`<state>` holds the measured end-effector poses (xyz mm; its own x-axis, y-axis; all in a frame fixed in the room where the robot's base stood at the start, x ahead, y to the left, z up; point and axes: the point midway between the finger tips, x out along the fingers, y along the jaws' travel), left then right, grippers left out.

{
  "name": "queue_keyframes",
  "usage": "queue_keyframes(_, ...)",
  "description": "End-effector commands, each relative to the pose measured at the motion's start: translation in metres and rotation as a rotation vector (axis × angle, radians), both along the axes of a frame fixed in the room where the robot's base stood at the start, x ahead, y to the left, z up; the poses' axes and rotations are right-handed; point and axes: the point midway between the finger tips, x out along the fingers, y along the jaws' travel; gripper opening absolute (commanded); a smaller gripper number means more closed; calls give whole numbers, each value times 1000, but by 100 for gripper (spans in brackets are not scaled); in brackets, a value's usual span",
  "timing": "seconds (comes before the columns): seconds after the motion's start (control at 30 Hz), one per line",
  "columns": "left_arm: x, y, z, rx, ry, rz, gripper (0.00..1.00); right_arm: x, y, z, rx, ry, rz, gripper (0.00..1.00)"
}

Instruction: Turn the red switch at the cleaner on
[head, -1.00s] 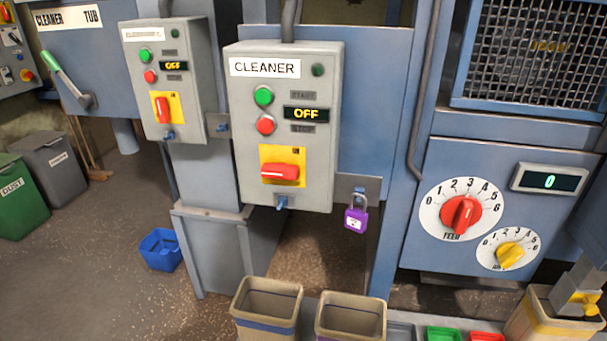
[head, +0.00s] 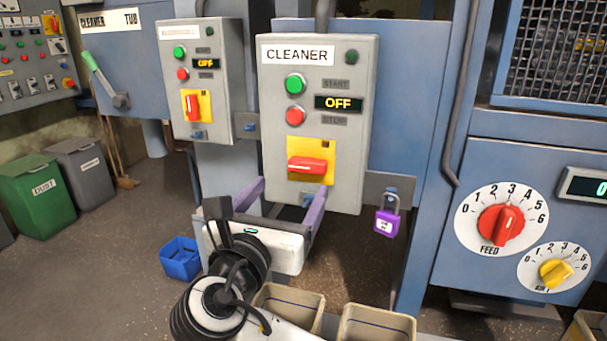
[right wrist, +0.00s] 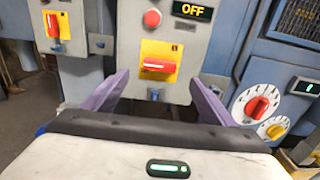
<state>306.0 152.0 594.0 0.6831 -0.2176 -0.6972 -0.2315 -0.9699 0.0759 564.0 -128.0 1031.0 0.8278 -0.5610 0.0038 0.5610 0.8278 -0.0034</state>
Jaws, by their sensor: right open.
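The cleaner box (head: 275,130) is a grey panel labelled CLEANER, and its display (head: 339,103) reads OFF. Its red switch (head: 307,165) lies horizontal on a yellow plate (head: 325,149). In the right wrist view the red switch (right wrist: 157,65) shows above and between the fingers, also horizontal. My right gripper (head: 290,188) is open and empty, with its two purple fingers pointing at the lower part of the box, just below the switch. I cannot tell whether the fingers touch the box. My left gripper is not in view.
A similar box (head: 220,100) with an upright red switch stands to the left. A purple padlock (head: 386,222) hangs at the lower right of the cleaner box. Beige bins (head: 376,325) stand below. Feed dials (head: 502,222) are on the right.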

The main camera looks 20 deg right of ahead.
Motion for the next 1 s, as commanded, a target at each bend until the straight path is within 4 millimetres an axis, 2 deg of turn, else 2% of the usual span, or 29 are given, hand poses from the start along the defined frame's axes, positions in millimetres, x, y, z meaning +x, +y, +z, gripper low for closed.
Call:
queue_keyframes(0.3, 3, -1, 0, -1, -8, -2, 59, 47, -33, 0, 0, 0, -4, 78)
queue_keyframes(0.5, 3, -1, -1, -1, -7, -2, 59, 71, -49, -1, 2, 1, -1, 78)
queue_keyframes(0.7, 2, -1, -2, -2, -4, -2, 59, 80, -54, 0, 4, 1, 1, 78)
queue_keyframes(0.93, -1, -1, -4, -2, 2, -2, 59, 80, -54, -1, 5, 0, 2, 78)
queue_keyframes(1.0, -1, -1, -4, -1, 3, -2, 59, 80, -54, -1, 5, 0, 1, 66)
